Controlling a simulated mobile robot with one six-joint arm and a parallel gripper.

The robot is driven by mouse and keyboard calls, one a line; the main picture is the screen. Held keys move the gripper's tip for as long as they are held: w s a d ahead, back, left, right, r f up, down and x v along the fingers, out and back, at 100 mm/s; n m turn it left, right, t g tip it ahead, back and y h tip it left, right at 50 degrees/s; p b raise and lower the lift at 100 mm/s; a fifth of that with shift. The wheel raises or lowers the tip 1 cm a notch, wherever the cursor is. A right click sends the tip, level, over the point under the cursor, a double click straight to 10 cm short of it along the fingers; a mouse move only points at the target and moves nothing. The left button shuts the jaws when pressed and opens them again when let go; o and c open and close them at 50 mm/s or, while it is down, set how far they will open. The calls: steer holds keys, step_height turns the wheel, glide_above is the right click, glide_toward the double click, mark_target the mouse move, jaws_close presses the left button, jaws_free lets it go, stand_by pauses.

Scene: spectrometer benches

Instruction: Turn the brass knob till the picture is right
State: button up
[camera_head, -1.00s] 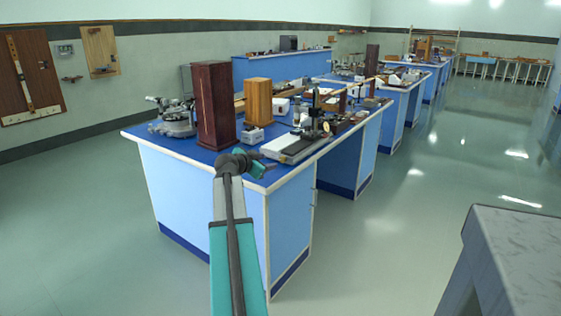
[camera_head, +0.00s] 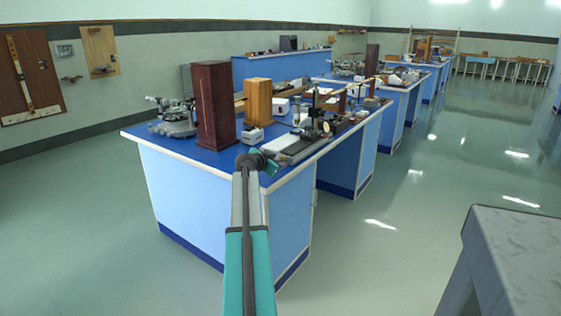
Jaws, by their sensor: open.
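A small brass-coloured round part (camera_head: 325,127) shows on an optical instrument near the right edge of the nearest blue bench. It may be the brass knob, but it is too small to be sure. A black upright post (camera_head: 315,102) stands beside it, above a pale rail-like base (camera_head: 292,152). My gripper (camera_head: 271,168) is at the bench's near corner, left of and nearer than the brass part, and apart from it. It is open, and its fingers are small and partly hidden by my wrist. I cannot make out any picture or screen image.
On the nearest bench (camera_head: 190,152) stand a tall dark red wooden box (camera_head: 214,105), a lighter wooden box (camera_head: 258,101), a small white box (camera_head: 252,135) and a grey round instrument (camera_head: 176,120). A grey stone-topped table (camera_head: 520,245) is at lower right. The aisle floor (camera_head: 400,230) is clear.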

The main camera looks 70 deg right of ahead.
mark_target(283, 159)
steer(key=shift+x, duration=1.2)
steer(key=c, duration=1)
steer(key=shift+s+d, duration=0.15)
steer(key=shift+s, duration=0.05)
steer(key=shift+c, duration=0.2)
steer(key=shift+w, duration=0.1)
